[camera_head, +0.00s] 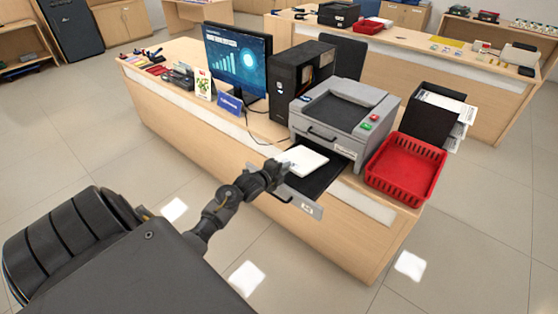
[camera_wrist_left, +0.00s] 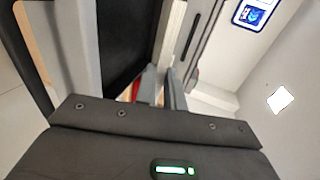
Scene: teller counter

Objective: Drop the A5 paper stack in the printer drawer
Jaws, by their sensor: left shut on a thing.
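The white A5 paper stack (camera_head: 303,160) is at the left side of the pulled-out printer drawer (camera_head: 308,207), over its dark inside. I cannot tell whether the stack touches the drawer floor. The drawer extends from the front of the grey printer (camera_head: 340,112). My left gripper (camera_head: 279,170) is shut on the near left end of the stack. In the left wrist view my left gripper (camera_wrist_left: 161,78) shows its two narrow fingers close together, with a pale strip just beyond them. My right gripper is not in view.
A red basket (camera_head: 408,168) stands right of the drawer, and a black tray unit with papers (camera_head: 436,112) is behind it. A black computer tower (camera_head: 292,84) and a monitor (camera_head: 238,58) stand left of the printer. The wooden counter (camera_head: 196,108) carries them.

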